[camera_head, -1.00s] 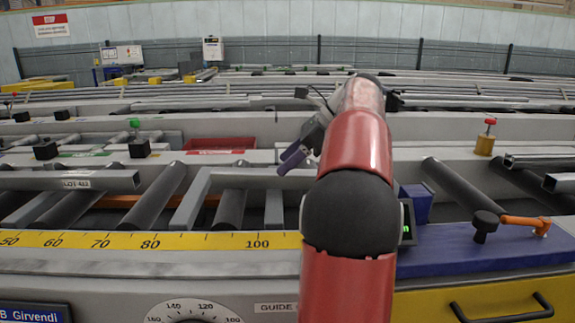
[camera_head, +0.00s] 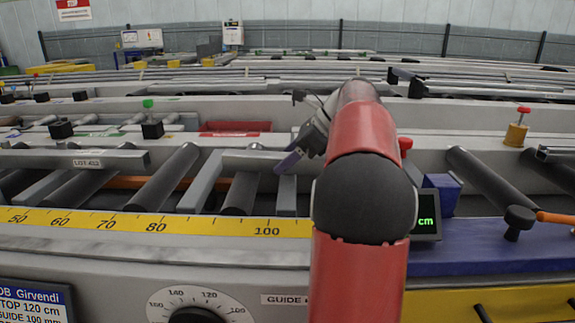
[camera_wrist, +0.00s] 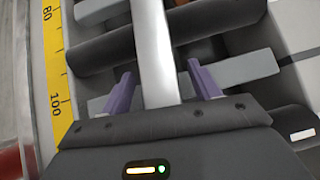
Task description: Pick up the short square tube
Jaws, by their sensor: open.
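A short grey square tube (camera_head: 252,160) lies level across the rollers and slats, parallel to the yellow scale. In the wrist view the tube (camera_wrist: 153,50) is a bright bar running from the top edge down between the fingers. My gripper (camera_head: 288,162) is at the tube's right end in the head view, pointing down and left. The wrist view shows my gripper (camera_wrist: 161,72) open, one purple finger on each side of the tube, with visible gaps. The tube's far end is cut off in the wrist view. Its height relative to the fingertips is unclear.
Dark rollers (camera_head: 163,178) and slats sit below. A yellow scale (camera_head: 180,224) runs along the front. A red tray (camera_head: 235,127) is behind. A blue block (camera_head: 442,190) and a display (camera_head: 426,223) stand right of my arm.

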